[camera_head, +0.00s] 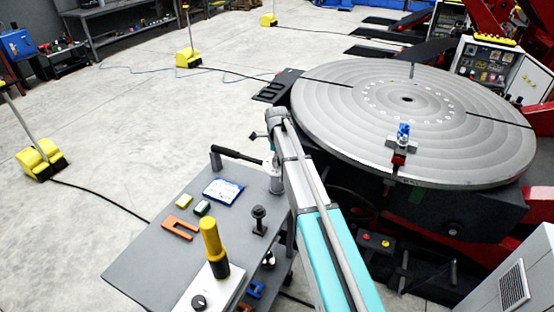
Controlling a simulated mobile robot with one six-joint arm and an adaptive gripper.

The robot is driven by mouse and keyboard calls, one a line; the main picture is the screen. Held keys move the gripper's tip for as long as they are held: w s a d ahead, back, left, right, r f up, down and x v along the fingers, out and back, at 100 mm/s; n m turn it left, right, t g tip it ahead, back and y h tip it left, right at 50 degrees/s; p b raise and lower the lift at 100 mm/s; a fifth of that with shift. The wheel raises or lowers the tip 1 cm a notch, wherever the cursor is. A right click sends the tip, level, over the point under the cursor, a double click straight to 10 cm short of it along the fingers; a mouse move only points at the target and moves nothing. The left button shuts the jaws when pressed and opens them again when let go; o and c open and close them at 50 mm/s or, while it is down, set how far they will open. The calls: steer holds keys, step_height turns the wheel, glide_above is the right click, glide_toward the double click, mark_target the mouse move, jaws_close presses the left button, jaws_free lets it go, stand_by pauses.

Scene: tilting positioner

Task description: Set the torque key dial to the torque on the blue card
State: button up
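The blue card (223,192), a white sheet with blue edges, lies flat on the grey bench; its print is too small to read. A white box (218,283) at the bench's near end carries a black round knob (199,302) and an upright yellow-topped black handle (212,245). I cannot tell whether these are the torque key and its dial, nor read any setting. A black bar-like handle (238,155) lies at the bench's far edge, beside my arm's far end. My gripper is not clearly visible; the arm hides that area.
The grey bench (150,255) also holds an orange fork-shaped piece (180,227), a green block (202,208), a yellow block (184,200) and a dark bolt-like part (259,219). A large round positioner table (330,110) stands at right, bearing a small blue-topped fixture (403,132).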

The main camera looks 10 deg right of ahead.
steer(key=shift+n, duration=0.3)
stand_by(0.4)
steer(key=n, duration=1.1)
steer(key=shift+d, duration=0.1)
steer(key=n, duration=1.2)
step_height(320, 180, up, 14)
steer(key=p, duration=1.4)
steer(key=s+f+b, duration=1.2)
steer(key=s, duration=0.2)
steer(key=s+f+m+b, duration=0.1)
steer(key=s+f+b, duration=1)
steer(key=s, duration=0.3)
steer(key=shift+s+f+b, duration=0.35)
stand_by(0.4)
